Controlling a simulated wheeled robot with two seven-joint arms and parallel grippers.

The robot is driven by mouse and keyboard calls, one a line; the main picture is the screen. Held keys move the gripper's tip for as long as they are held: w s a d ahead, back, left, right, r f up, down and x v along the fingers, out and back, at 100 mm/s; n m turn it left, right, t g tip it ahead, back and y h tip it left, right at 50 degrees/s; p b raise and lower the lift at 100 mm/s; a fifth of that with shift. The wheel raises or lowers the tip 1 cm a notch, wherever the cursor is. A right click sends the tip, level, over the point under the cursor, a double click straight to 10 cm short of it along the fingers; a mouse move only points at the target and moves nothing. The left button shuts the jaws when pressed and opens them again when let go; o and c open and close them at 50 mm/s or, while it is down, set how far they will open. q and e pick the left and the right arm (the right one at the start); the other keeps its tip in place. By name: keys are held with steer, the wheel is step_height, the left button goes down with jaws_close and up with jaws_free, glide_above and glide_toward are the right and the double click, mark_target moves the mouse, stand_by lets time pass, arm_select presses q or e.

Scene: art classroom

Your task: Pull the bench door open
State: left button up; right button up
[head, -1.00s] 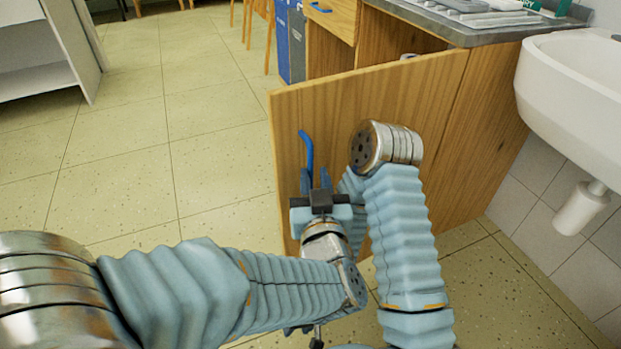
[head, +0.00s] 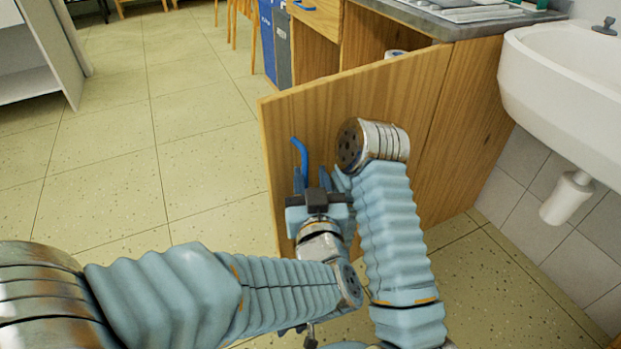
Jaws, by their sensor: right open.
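The wooden bench door (head: 400,98) stands swung out from the bench, and the compartment behind it partly shows over its top edge. A blue curved handle (head: 300,154) is on the door's face near its free edge. My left gripper (head: 312,182) is at the lower part of this handle, its blue fingers pointing at the door. The handle's lower end is hidden by the fingers, so I cannot tell whether they grip it. My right gripper (head: 310,338) is low in the picture, mostly hidden beneath my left arm, and is open.
The bench (head: 472,125) has a grey top with trays and a drawer (head: 318,14) with a blue handle. A white sink (head: 565,85) stands on the right. Blue bins (head: 272,40) stand behind the door. A white shelf (head: 30,65) is at the far left. The floor left of the door is clear.

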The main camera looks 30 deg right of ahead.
arm_select(q)
steer(key=shift+s, duration=0.1)
steer(key=v, duration=1.3)
steer(key=shift+s+a, duration=0.2)
steer(key=shift+s, duration=0.15)
